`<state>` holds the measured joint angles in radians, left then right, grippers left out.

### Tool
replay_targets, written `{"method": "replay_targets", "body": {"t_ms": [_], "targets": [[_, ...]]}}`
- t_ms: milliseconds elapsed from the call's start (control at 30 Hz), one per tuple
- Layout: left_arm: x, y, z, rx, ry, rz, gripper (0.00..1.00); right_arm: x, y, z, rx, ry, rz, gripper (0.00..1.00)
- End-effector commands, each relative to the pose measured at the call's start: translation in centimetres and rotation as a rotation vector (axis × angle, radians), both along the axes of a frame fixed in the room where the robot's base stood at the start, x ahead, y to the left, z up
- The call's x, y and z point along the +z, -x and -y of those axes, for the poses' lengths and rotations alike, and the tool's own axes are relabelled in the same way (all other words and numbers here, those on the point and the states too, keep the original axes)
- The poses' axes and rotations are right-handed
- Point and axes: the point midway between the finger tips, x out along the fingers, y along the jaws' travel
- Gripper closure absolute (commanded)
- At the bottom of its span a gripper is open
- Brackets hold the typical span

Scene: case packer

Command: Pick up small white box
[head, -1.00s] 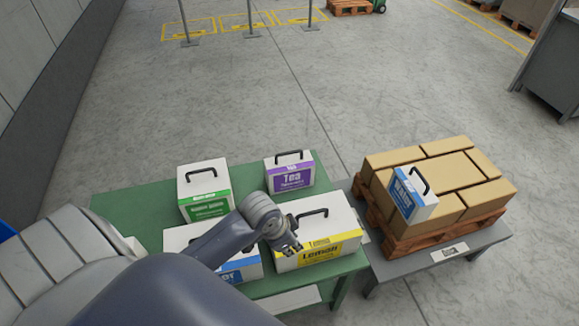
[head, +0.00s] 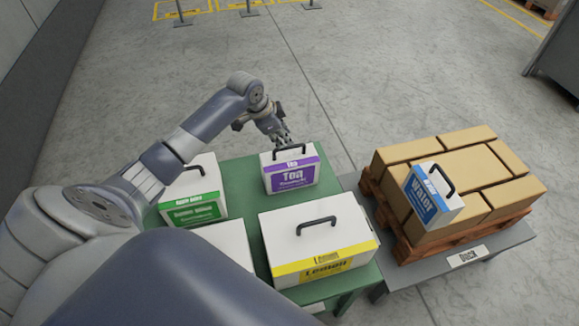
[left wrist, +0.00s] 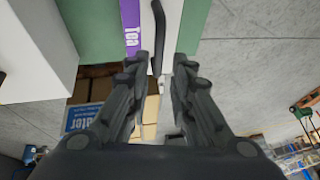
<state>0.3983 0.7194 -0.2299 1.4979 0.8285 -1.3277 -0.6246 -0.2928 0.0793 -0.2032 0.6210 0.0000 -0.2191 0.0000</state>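Several white boxes with black handles stand on the green table (head: 240,188). The small white Tea box (head: 292,172) with a purple label stands at the far right of the table, its handle on top. My left gripper (head: 284,140) is just behind the Tea box, above its handle level. In the left wrist view its two fingers (left wrist: 158,70) are apart, with the Tea box's black handle (left wrist: 158,30) between or just beyond their tips; contact is unclear. A small white Water box (head: 434,192) with a blue label sits on the brown cartons. My right gripper is not visible.
Brown cartons (head: 430,152) sit on a pallet on the grey table (head: 410,276) at right. Open floor lies behind the tables.

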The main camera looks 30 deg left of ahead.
Motion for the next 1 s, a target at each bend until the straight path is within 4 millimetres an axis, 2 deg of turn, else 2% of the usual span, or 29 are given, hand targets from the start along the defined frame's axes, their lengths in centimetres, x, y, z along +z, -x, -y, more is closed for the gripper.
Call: {"method": "replay_targets", "body": {"t_ms": [33,100,200,367,500,600,800,1000], "targets": [[-0.7,-0.3,0.2,0.000,0.001,-0.002,0.79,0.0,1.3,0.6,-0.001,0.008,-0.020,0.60],[-1.5,-0.7,0.2,0.001,0.001,-0.001,0.79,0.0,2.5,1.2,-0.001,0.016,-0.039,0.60],[-2.3,-1.1,0.3,0.001,0.001,0.001,0.79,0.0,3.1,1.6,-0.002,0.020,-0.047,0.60],[-3.0,-1.3,0.4,0.000,-0.001,-0.001,0.79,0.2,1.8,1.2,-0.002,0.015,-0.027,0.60],[-4.5,-1.8,0.8,0.000,0.001,-0.004,0.79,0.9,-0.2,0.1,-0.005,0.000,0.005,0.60],[-5.7,-2.3,1.0,0.001,0.000,-0.002,0.79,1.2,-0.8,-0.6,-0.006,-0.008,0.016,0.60],[-7.2,-3.0,1.1,0.001,-0.001,0.000,0.79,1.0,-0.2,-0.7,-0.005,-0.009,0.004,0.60],[-7.5,-3.1,1.1,0.000,-0.002,0.001,0.79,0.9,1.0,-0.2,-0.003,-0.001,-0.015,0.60]]}}
